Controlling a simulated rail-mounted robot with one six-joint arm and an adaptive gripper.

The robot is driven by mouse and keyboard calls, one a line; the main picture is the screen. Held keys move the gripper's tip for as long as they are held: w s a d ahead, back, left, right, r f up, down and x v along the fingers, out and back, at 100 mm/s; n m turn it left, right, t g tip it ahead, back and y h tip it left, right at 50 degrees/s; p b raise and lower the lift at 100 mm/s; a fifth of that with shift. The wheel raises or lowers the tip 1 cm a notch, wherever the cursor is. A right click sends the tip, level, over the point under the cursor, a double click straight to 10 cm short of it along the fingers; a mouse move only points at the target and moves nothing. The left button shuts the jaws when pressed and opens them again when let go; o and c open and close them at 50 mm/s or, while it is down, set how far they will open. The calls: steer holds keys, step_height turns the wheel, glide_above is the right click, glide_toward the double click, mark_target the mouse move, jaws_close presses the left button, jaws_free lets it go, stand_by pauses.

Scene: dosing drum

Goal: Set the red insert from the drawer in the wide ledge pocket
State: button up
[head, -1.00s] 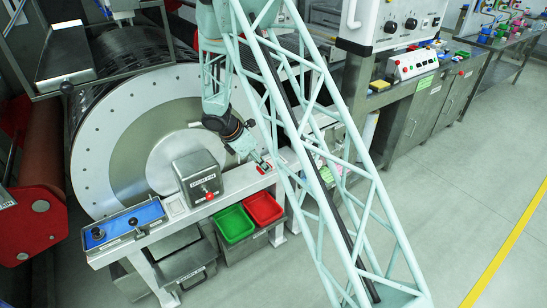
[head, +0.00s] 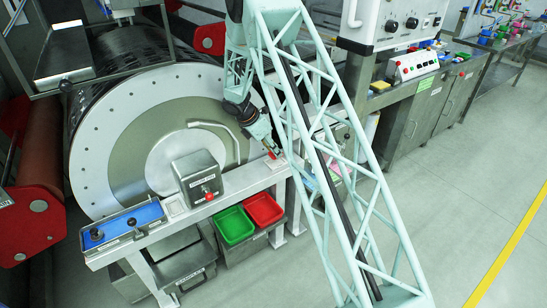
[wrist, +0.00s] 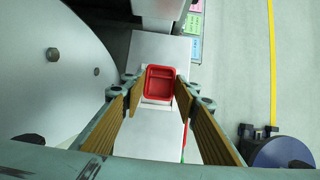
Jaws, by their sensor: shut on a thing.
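My gripper (head: 269,149) is shut on the red insert (wrist: 160,82), a small open tray shape between the fingertips in the wrist view. In the head view the red insert (head: 271,155) shows as a small red patch at the fingertips, over the right part of the white ledge (head: 235,182). A pale pocket frame (head: 276,164) lies on the ledge just below it. I cannot tell whether the insert touches it. A second pale pocket (head: 175,207) is further left on the ledge. An open grey drawer (head: 188,270) stands below the ledge at left.
A blue panel (head: 124,224) is at the ledge's left end. The big drum (head: 150,140) rises close behind.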

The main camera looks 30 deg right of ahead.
mark_target(273, 155)
steer(key=shift+f+b, duration=0.6)
steer(key=shift+f, duration=1.15)
steer(key=shift+f, duration=0.1)
steer(key=o, duration=0.8)
steer(key=shift+p+v, duration=1.25)
steer(key=shift+v, duration=4.85)
